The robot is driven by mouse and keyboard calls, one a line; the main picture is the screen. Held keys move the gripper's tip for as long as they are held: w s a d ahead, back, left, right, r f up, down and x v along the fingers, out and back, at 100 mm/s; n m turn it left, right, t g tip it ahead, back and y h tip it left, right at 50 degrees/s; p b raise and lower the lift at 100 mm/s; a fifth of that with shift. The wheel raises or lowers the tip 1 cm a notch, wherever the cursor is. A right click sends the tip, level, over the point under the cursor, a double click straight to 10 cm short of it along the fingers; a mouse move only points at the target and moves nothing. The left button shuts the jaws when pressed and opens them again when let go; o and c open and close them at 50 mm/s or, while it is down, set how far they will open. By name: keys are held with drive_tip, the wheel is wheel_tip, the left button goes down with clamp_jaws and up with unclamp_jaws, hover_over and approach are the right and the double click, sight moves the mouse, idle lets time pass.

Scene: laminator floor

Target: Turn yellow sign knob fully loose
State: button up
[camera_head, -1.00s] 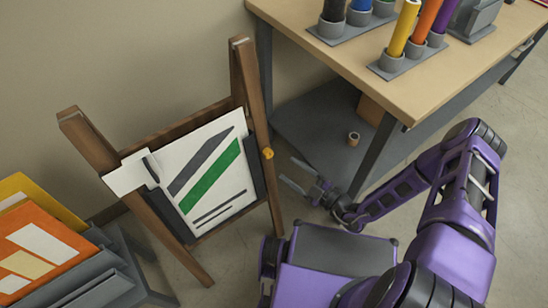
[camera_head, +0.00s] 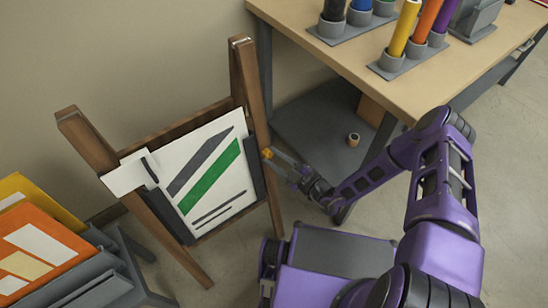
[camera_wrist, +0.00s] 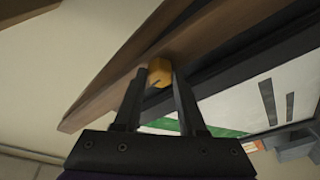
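The yellow sign knob (camera_head: 267,153) sits on the right leg of a wooden easel-like stand (camera_head: 250,90). The stand holds a white sign (camera_head: 207,172) with grey and green stripes. My gripper (camera_head: 271,154) reaches the knob from the right. In the wrist view the knob (camera_wrist: 160,72) lies between the two fingertips, and the gap between them is about as wide as the knob. The fingers (camera_wrist: 160,70) look shut on it. In the head view the fingertips and knob overlap, so the contact is small to see.
A wooden table (camera_head: 400,70) with rolls in grey holders stands at the back right, with a grey lower shelf (camera_head: 315,130). A rack (camera_head: 85,275) with orange and yellow boards stands at the left. Bare floor lies beside the stand's right leg.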

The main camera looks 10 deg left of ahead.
clamp_jaws()
drive_tip(key=shift+n, duration=0.4)
drive_tip(key=n, duration=0.1)
drive_tip(key=n+p, duration=0.1)
drive_tip(key=n+g+p, duration=0.1)
drive_tip(key=n, duration=0.1)
drive_tip(key=shift+r, duration=0.25)
drive_tip(key=n+p, duration=0.1)
drive_tip(key=n, duration=0.1)
drive_tip(key=n+g+h+p, duration=0.1)
drive_tip(key=n, duration=0.1)
drive_tip(key=shift+r+n+h+p, duration=0.2)
drive_tip(key=shift+n+h+p, duration=0.1)
drive_tip(key=shift+p, duration=0.1)
drive_tip(key=n+p, duration=0.2)
drive_tip(key=n+h+p, duration=0.1)
drive_tip(key=n+p, duration=0.1)
drive_tip(key=shift+r+n+h, duration=0.1)
drive_tip(key=shift+n+h, duration=0.2)
drive_tip(key=shift+n, duration=0.1)
drive_tip(key=shift+n+h+p, duration=0.4)
drive_tip(key=shift+n+p, duration=0.85)
drive_tip(key=shift+n, duration=0.15)
